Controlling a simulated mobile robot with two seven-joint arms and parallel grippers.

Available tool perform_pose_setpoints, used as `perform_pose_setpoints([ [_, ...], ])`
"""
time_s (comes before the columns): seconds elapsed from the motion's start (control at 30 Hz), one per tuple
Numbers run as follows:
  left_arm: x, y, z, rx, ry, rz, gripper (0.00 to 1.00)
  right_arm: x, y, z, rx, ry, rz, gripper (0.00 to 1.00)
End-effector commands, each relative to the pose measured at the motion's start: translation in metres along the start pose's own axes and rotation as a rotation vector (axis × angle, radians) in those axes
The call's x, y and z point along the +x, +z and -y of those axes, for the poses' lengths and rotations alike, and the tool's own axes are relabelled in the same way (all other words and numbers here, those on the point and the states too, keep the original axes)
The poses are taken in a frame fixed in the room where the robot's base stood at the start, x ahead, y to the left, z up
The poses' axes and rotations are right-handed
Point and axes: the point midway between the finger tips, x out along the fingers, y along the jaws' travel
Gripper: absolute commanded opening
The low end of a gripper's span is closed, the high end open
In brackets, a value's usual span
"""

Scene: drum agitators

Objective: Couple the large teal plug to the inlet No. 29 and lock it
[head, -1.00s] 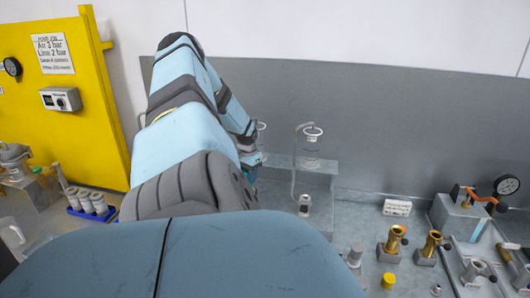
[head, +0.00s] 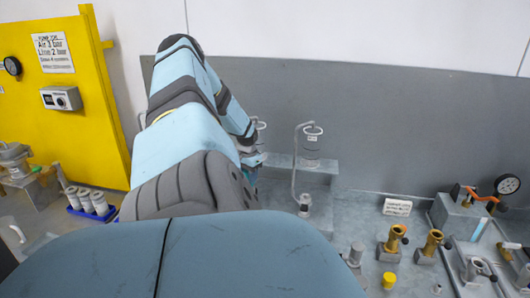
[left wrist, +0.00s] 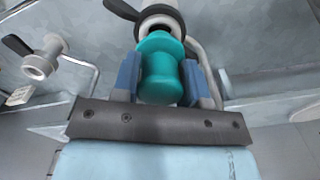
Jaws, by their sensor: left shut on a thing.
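The large teal plug (left wrist: 160,70) is between the blue fingers of my left gripper (left wrist: 161,68), which is shut on it. The plug's far end is at the mouth of a pale round inlet (left wrist: 158,18) with a black lever. I cannot tell whether it is seated inside. The inlet's number is not readable. In the head view my left gripper (head: 250,159) is mostly hidden behind my own arm, and the plug cannot be made out clearly. My right gripper is not in view.
A second inlet (left wrist: 40,62) with a black lever stands to the left in the wrist view. In the head view, brass fittings (head: 394,239), a yellow cap (head: 389,280) and a valve block with a gauge (head: 508,185) stand at right. A grey back wall (head: 400,120) rises behind.

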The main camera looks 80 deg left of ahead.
Motion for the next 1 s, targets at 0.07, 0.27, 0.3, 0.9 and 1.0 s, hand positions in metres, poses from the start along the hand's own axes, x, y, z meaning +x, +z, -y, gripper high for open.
perform_pose_setpoints([
  [0.07,0.000,0.000,0.000,0.000,0.000,0.000,0.16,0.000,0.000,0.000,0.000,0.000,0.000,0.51],
  [0.27,0.001,0.000,0.000,0.000,0.000,0.000,0.16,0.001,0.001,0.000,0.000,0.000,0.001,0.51],
  [0.3,0.003,0.000,0.000,0.000,0.000,0.000,0.16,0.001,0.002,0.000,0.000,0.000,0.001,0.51],
  [0.9,0.023,-0.001,0.000,0.000,0.000,-0.001,0.16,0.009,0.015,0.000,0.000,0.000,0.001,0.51],
  [1.0,0.023,-0.001,0.000,0.000,0.000,-0.001,0.16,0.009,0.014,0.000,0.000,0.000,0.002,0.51],
])
